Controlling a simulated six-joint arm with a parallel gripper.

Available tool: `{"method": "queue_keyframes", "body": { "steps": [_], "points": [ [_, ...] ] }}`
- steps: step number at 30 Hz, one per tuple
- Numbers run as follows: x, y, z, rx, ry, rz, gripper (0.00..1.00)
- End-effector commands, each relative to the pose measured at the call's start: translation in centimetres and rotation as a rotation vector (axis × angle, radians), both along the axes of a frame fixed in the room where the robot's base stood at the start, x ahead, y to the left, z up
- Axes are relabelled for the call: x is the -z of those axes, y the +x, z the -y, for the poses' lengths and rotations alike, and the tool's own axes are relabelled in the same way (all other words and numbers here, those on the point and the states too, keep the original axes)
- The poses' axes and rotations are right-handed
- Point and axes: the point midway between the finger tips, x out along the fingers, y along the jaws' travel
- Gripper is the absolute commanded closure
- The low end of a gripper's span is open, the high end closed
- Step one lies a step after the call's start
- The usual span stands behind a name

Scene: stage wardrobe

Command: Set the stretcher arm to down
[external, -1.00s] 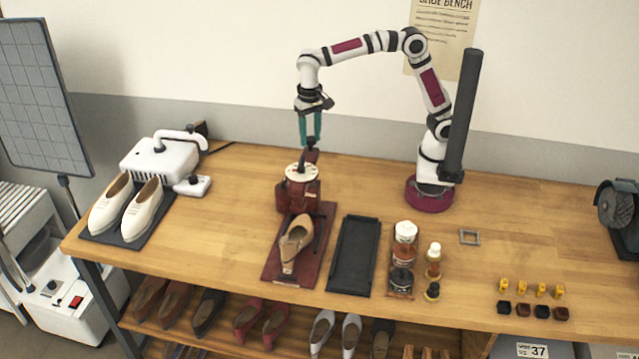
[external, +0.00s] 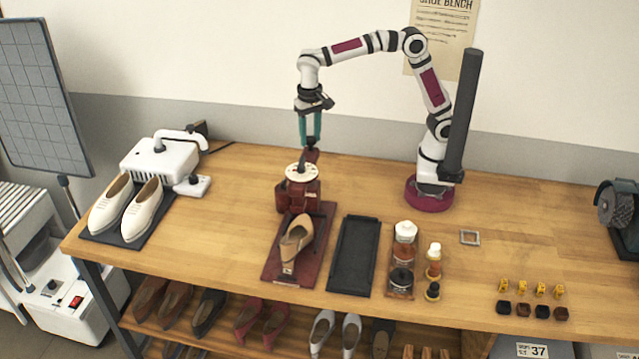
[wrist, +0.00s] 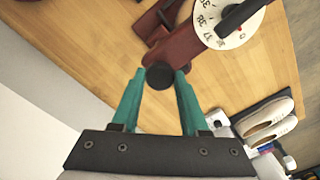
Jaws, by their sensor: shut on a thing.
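The shoe stretcher (external: 297,195) is a dark red machine with a white numbered dial (external: 293,171) on top, also seen in the wrist view (wrist: 211,22). A tan shoe (external: 297,242) sits on its red base in front. The stretcher arm (wrist: 178,45) is a dark red lever ending in a dark round knob (wrist: 160,75). In the external view the lever end (external: 312,156) stands behind and above the dial. My gripper (wrist: 160,80), with teal fingers pointing down in the external view (external: 311,142), is shut on the knob. The lever's pivot is not clear.
A white machine (external: 160,157) with a pair of cream shoes (external: 140,209) stands at the left. An empty black tray (external: 354,255) and a rack of jars (external: 402,275) are right of the stretcher. The bench behind the tray is clear.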

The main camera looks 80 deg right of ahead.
Motion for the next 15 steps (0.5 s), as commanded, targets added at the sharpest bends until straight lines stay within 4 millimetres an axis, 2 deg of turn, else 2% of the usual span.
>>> {"method": "queue_keyframes", "body": {
  "steps": [10, 13, 15],
  "points": [
    [0.3, 0.0, 0.0, -0.001, 0.001, 0.002, 1.0],
    [2.0, 0.0, 0.0, -0.002, -0.002, -0.001, 1.0],
    [3.8, 0.0, 0.0, -0.002, -0.004, -0.002, 1.0]
  ]
}}
